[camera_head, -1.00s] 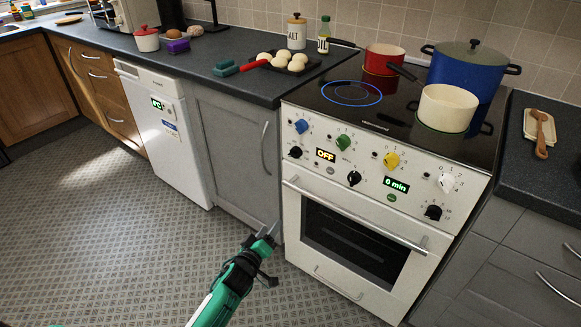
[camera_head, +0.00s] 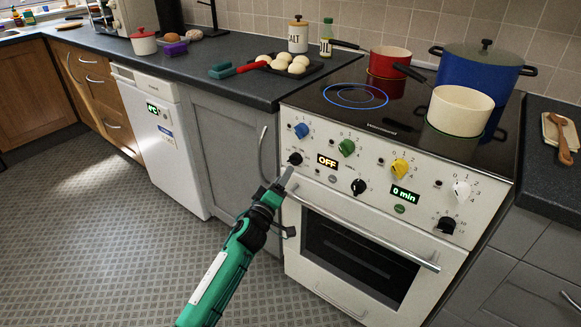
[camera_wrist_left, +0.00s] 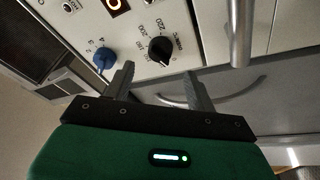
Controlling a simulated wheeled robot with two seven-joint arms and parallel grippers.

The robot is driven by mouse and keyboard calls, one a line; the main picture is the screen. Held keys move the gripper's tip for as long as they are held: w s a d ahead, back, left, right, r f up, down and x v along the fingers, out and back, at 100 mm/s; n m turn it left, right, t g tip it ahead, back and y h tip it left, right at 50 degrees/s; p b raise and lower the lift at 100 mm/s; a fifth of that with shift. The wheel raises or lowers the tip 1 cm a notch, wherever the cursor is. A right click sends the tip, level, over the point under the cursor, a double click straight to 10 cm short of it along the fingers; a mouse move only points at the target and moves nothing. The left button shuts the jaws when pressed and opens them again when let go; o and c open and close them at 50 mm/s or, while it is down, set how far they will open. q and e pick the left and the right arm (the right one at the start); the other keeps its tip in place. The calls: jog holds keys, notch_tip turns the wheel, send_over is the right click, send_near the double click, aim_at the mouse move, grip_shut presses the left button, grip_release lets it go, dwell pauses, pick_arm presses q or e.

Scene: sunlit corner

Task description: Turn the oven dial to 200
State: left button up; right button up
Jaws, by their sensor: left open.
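The white oven (camera_head: 350,262) stands under the hob, with a panel of coloured and black knobs. The black oven dial (camera_head: 295,158) is at the panel's lower left, beside a display (camera_head: 327,162) reading OFF. My left gripper (camera_head: 284,180) is just below the dial in the head view. Its open fingers (camera_wrist_left: 158,72) point at the dial in the left wrist view, apart from it, with nothing between them. My right gripper is not in view.
A blue knob (camera_head: 301,130) sits above the dial. The oven's bar handle (camera_head: 365,232) runs below the panel, close to my gripper. Pots, including a cream one (camera_head: 460,110), stand on the hob. The patterned floor (camera_head: 100,255) is clear on the left.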

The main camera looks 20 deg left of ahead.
aim_at(291, 163)
pick_arm(q)
jog(key=shift+b+x, duration=0.4)
jog(key=shift+x, duration=2.6)
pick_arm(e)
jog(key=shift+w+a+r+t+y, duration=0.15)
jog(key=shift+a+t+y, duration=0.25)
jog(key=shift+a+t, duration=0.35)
pick_arm(q)
jog(key=shift+c, duration=0.4)
jog(key=c, duration=0.9)
